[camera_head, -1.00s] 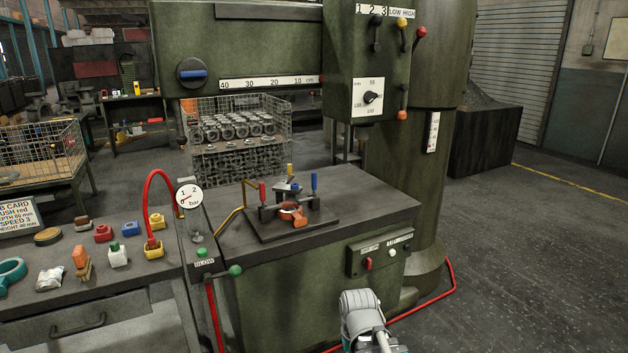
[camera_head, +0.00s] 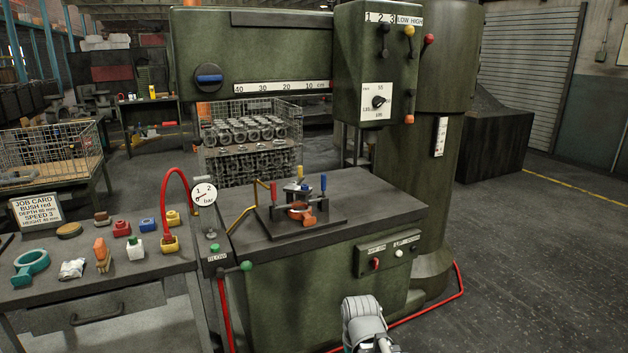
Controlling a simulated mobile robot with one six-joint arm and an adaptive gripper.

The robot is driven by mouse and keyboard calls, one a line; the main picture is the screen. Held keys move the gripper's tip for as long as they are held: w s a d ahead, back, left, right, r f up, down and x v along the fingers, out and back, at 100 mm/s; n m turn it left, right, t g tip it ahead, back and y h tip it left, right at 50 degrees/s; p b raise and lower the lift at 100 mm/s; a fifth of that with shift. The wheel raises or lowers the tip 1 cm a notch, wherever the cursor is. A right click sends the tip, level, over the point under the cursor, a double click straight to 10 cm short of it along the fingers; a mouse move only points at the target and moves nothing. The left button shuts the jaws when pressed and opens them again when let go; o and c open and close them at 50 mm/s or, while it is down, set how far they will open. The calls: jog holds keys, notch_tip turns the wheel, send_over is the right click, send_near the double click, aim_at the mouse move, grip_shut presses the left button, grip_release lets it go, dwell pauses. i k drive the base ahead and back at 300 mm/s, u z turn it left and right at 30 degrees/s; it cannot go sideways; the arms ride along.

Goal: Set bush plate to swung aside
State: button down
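The drilling fixture sits on a dark base plate (camera_head: 262,228) on the green machine's table. A small grey plate, which looks like the bush plate (camera_head: 298,188), lies over the middle of the fixture; its exact swing position is too small to tell. Upright handles stand around it: red (camera_head: 273,190) at left, blue (camera_head: 323,183) at right, yellow (camera_head: 299,172) behind. An orange-brown casting (camera_head: 306,215) shows below and in front of the plate. Part of my arm shows at the bottom centre, well in front of the fixture; my gripper's fingertips are not in view.
The drill's arm (camera_head: 265,50) and control head (camera_head: 375,60) overhang the table. A red cable (camera_head: 461,285) crosses the floor; the floor at right is open.

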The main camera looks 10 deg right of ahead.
aim_at(293, 186)
jog(key=u, duration=0.1)
jog(key=i, duration=0.95)
jog(key=z, duration=0.1)
